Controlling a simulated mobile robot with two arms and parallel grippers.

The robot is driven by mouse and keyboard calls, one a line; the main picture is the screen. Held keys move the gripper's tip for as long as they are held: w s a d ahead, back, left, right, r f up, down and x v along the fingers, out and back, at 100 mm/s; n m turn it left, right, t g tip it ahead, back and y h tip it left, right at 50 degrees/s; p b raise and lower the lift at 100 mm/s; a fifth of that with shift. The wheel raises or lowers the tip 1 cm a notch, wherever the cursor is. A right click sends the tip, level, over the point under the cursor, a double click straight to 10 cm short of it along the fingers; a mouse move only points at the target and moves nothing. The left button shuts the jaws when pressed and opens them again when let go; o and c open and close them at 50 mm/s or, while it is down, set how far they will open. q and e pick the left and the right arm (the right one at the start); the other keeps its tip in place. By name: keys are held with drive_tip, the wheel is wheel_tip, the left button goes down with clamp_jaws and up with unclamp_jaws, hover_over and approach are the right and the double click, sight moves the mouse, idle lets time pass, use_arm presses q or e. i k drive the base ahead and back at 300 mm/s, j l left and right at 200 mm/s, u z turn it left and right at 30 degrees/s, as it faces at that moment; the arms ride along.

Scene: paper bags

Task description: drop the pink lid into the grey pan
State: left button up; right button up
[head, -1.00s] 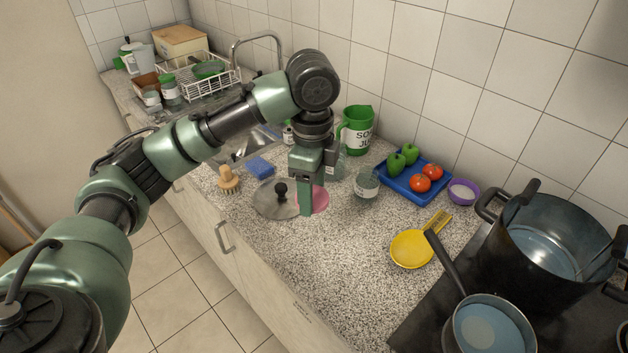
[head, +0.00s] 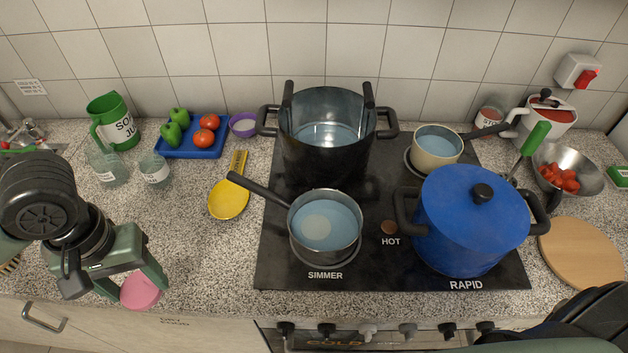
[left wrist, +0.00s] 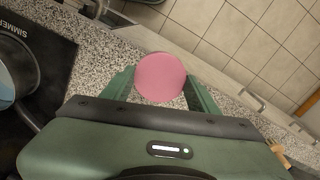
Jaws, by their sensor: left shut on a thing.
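The pink lid (head: 140,292) is a flat round disc at the lower left of the head view, near the counter's front edge. My left gripper (head: 133,284) is shut on it. In the left wrist view the pink lid (left wrist: 160,77) sits between the two green fingers of my left gripper (left wrist: 160,90). The grey pan (head: 325,253) stands on the front left SIMMER spot of the hob, well to the right of the lid. It holds bluish liquid with a pale round patch, and its dark handle points up and left. My right gripper is not seen.
A tall black pot (head: 325,165) stands behind the grey pan and a blue lidded pot (head: 468,235) to its right. A yellow spoon rest (head: 229,203) lies between my left gripper and the hob. The counter in front of it is clear.

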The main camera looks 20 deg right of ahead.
sight(317, 239)
drive_tip(key=k+l, duration=0.1)
drive_tip(key=l, duration=0.35)
drive_tip(key=k+l, duration=0.15)
drive_tip(key=l, duration=0.3)
drive_tip(key=k+l+u, duration=0.1)
drive_tip(key=l, duration=0.35)
